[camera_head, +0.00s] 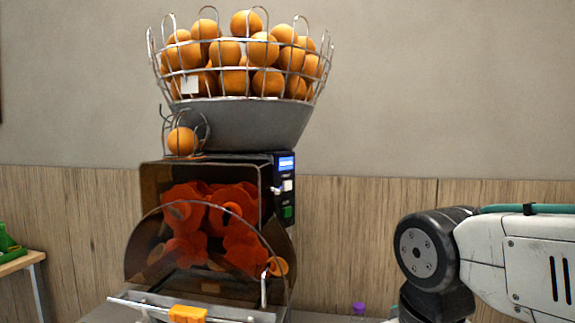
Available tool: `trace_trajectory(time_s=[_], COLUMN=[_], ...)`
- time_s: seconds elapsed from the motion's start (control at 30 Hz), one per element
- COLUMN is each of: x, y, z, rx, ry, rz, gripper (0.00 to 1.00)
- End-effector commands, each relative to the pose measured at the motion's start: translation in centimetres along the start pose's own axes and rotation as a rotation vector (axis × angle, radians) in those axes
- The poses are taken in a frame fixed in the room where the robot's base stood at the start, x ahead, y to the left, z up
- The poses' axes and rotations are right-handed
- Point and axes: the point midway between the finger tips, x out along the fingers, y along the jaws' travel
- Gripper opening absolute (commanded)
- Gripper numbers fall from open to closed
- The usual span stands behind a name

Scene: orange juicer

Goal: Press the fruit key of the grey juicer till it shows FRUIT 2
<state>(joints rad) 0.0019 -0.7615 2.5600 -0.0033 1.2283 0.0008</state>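The grey juicer (235,124) stands left of the middle, with a wire basket of oranges on top. Its narrow dark control panel (284,228) is on the right side of the body. A small blue lit display (287,163) is at the panel's top; its text is too small to read. Below it are a pale key (287,186) and a green key (287,212); their labels cannot be read. My arm shows at the lower right, apart from the juicer. My gripper is not in view.
An orange-handled part (188,314) juts out at the juicer's front. A purple-capped item (359,308) stands right of the juicer, near my arm. A small table (22,262) with a green object is at the far left. Open space lies between panel and arm.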

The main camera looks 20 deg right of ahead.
Motion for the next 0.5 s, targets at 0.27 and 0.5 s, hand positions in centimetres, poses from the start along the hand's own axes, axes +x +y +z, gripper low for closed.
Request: trace_trajectory(time_s=[0.27, 0.5], x=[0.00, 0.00], y=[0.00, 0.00], z=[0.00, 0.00], rx=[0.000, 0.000], ry=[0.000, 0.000], rz=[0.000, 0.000], gripper=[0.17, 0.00])
